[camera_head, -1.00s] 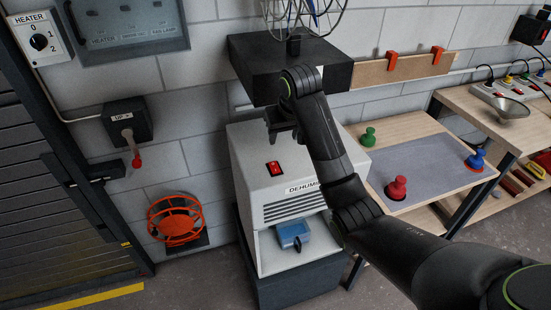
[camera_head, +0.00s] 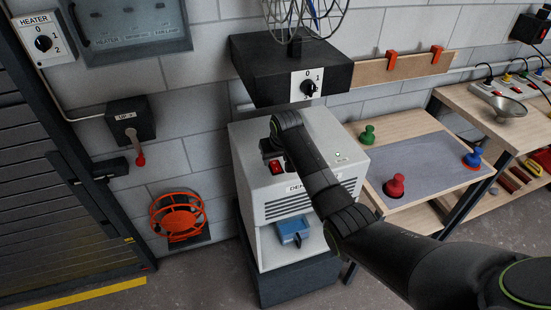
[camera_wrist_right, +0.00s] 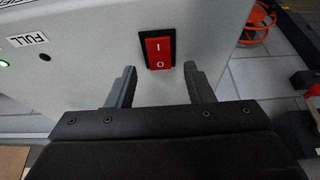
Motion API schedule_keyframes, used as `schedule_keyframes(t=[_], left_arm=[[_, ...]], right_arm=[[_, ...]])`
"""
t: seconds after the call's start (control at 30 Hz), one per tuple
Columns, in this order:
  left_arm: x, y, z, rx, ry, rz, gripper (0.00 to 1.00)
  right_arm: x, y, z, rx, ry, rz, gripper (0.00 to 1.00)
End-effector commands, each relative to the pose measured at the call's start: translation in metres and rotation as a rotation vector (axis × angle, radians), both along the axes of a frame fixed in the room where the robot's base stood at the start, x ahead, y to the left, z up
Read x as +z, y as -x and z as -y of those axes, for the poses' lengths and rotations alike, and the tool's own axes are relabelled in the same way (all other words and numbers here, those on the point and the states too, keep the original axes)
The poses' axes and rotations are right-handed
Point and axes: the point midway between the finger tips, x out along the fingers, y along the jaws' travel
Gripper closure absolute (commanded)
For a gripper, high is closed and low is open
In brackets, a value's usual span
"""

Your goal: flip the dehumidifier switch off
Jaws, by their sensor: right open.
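The dehumidifier (camera_head: 253,182) is a pale grey box in the middle of the head view. A red rocker switch (camera_head: 274,168) in a black frame sits on its top. In the right wrist view the switch (camera_wrist_right: 159,52), marked I and O, is just beyond the fingertips, roughly centred between them. Which side is pressed in, I cannot tell. My right gripper (camera_wrist_right: 162,78) is open and empty, close to the switch; contact is not visible. In the head view the gripper (camera_head: 266,150) is partly hidden by its own wrist. My left gripper is out of view.
A black box with a knob (camera_head: 309,86) and a wire-caged fan overhang the dehumidifier behind. A blue container (camera_head: 294,233) sits in its front recess. A table with red (camera_head: 395,187), green and blue knobbed pieces stands to the right. A green light (camera_wrist_right: 4,63) shows beside the FULL label.

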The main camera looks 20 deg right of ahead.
Motion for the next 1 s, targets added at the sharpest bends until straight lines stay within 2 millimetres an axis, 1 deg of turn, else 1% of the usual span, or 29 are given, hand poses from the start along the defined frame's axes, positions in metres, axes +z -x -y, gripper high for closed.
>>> schedule_keyframes(t=[0.1, 0.27, 0.63, 0.9, 0.97, 1.0], left_arm=[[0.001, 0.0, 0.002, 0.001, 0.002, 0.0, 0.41], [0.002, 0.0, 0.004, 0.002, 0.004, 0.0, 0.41], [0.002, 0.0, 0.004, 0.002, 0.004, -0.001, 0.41], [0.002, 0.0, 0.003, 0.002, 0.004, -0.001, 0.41], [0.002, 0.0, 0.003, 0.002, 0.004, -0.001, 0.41], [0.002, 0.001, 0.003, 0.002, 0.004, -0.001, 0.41]], right_arm=[[-0.01, -0.005, 0.0, 0.0, 0.0, 0.0, 0.53], [-0.019, -0.008, 0.0, 0.0, 0.0, 0.0, 0.53], [-0.021, -0.009, -0.001, 0.001, 0.0, 0.001, 0.53], [-0.021, -0.009, -0.001, 0.0, 0.0, 0.001, 0.88], [-0.021, -0.009, 0.0, 0.0, 0.0, 0.001, 0.96], [-0.021, -0.009, 0.0, 0.0, 0.0, 0.001, 0.97]])
